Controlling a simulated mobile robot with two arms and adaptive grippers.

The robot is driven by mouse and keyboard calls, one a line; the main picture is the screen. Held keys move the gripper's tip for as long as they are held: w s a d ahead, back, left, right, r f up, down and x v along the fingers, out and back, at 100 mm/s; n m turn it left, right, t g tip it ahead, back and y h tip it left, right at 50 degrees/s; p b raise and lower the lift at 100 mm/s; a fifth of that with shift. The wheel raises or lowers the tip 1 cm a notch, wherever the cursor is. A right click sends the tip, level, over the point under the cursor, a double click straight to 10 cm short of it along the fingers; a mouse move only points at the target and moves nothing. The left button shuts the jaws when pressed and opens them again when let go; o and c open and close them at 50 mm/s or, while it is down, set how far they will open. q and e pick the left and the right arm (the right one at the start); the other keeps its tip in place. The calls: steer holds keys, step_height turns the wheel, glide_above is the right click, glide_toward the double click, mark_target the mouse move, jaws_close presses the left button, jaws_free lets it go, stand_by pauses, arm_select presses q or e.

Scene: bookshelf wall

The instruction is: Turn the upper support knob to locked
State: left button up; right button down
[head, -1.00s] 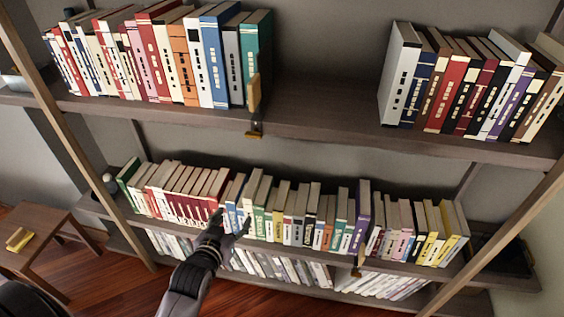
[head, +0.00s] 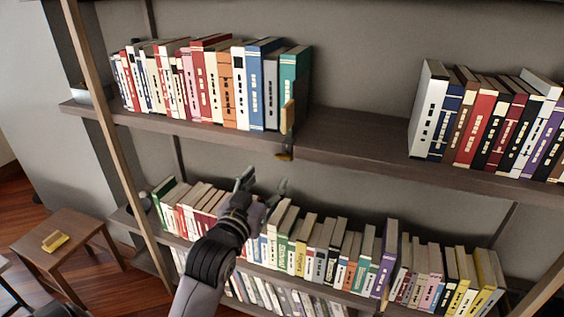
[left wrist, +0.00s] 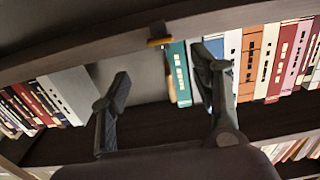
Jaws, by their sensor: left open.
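The upper support knob (head: 284,154) is a small dark and brass piece under the front edge of the upper shelf (head: 360,156), below the tan bookend (head: 287,117). My left gripper (head: 263,182) is open and empty, below and slightly left of the knob in the head view. In the left wrist view, which looks upside down, the knob (left wrist: 160,41) shows as an orange-brown bar with a dark part, between the lines of the two open fingers (left wrist: 160,68). The fingers look apart from it. The knob's exact setting is too small to tell. My right gripper is not seen.
Books (head: 225,85) stand left of the bookend, with another group (head: 485,118) at the right and a bare gap between. A lower row of books (head: 320,245) stands beneath my gripper. A wooden stool (head: 68,240) with a yellow object stands at the lower left.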

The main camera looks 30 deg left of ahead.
mark_target(282, 158)
arm_select(q)
steer(key=p+x, duration=0.1)
steer(key=x, duration=0.9)
steer(key=shift+w, duration=0.4)
steer(key=shift+c, duration=0.4)
steer(key=c, duration=1.1)
